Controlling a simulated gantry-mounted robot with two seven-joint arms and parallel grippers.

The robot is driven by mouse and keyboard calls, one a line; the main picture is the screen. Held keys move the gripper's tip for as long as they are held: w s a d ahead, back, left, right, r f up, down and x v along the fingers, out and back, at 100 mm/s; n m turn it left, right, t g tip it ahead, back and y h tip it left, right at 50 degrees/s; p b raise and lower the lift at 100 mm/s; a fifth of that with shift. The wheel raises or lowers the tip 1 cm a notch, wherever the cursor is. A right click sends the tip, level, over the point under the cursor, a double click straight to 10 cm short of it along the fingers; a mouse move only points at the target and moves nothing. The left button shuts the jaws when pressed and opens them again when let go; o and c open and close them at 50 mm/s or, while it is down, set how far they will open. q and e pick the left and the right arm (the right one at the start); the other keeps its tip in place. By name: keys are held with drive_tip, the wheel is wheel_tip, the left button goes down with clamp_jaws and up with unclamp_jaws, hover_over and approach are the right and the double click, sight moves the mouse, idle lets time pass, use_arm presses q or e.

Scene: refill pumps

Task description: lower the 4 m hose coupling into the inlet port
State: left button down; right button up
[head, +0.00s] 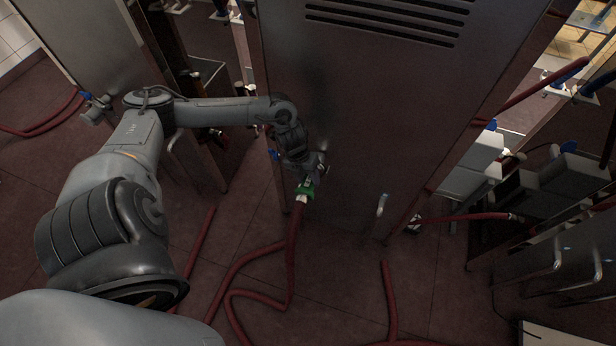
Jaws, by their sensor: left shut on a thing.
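My left gripper (309,175) is in front of the lower left part of the large metal cabinet. It is shut on a hose coupling (305,190) with a green band and a pale end. The red hose (293,238) hangs down from the coupling and curves onto the floor. The jaws are small and dark here, and the upper part of the coupling is hidden by them. I cannot pick out the inlet port for certain. My right gripper is not in view.
The metal cabinet (370,110) has slots at its top and a handle (380,205) low down. A red hose (465,217) joins a fitting (413,223) at its right. More hoses lie across the dark red floor (330,290). Other machines stand at the right.

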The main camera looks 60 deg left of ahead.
use_arm(q)
drive_tip(key=shift+f, duration=0.2)
drive_tip(key=shift+c, duration=2.4)
unclamp_jaws()
drive_tip(key=p+v, duration=0.3)
drive_tip(key=v, duration=0.8)
drive_tip(key=shift+p, duration=0.4)
